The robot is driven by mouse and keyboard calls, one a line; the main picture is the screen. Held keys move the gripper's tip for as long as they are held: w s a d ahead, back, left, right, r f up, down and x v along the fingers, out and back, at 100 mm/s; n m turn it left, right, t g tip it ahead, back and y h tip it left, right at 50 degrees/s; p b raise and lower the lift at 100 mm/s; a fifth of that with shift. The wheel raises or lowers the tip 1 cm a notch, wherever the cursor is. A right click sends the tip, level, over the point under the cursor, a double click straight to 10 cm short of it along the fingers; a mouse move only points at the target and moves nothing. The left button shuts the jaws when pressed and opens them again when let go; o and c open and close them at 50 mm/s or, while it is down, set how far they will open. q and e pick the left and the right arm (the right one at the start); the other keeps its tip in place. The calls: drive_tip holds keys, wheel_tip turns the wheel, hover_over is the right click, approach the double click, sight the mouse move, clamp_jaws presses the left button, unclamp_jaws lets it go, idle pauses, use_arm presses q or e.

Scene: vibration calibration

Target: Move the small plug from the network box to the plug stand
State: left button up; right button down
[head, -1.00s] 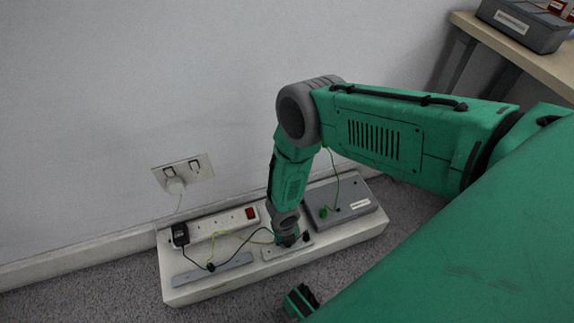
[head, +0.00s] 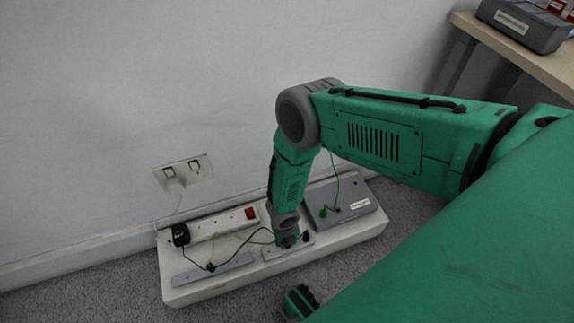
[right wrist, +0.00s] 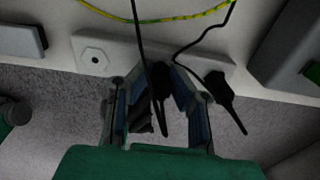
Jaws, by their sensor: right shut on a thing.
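My right gripper (head: 287,239) points down over the low plug stand (head: 268,254), a pale strip on the white board. In the right wrist view my right gripper (right wrist: 160,85) is shut on a small black plug (right wrist: 160,80) with a thin black cable. The plug is at the stand's near side; whether it is seated in a socket is hidden. The stand (right wrist: 95,55) has an empty hexagonal socket at its left end. A second black plug (right wrist: 218,88) sits at its right end. The grey network box (head: 350,196) lies right of the gripper.
A white power strip (head: 222,222) with a black adapter (head: 180,235) lies at the board's back left. A grey strip (head: 215,275) lies in front. Yellow-green and black cables run close to the gripper. A wall socket (head: 182,171) is behind.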

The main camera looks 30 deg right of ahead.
drive_tip(key=shift+f, duration=0.15)
idle(0.4)
drive_tip(key=c, duration=1.4)
unclamp_jaws()
drive_tip(key=shift+w+a+r+p, duration=0.1)
drive_tip(key=shift+a+r+p, duration=0.05)
drive_tip(key=shift+r+p, duration=2.05)
drive_tip(key=shift+r+b, duration=0.35)
drive_tip(key=shift+b, duration=0.05)
drive_tip(key=shift+a+r, duration=0.1)
drive_tip(key=shift+r, duration=0.4)
wheel_tip(320, 180, up, 11)
drive_tip(key=shift+w+a, duration=0.2)
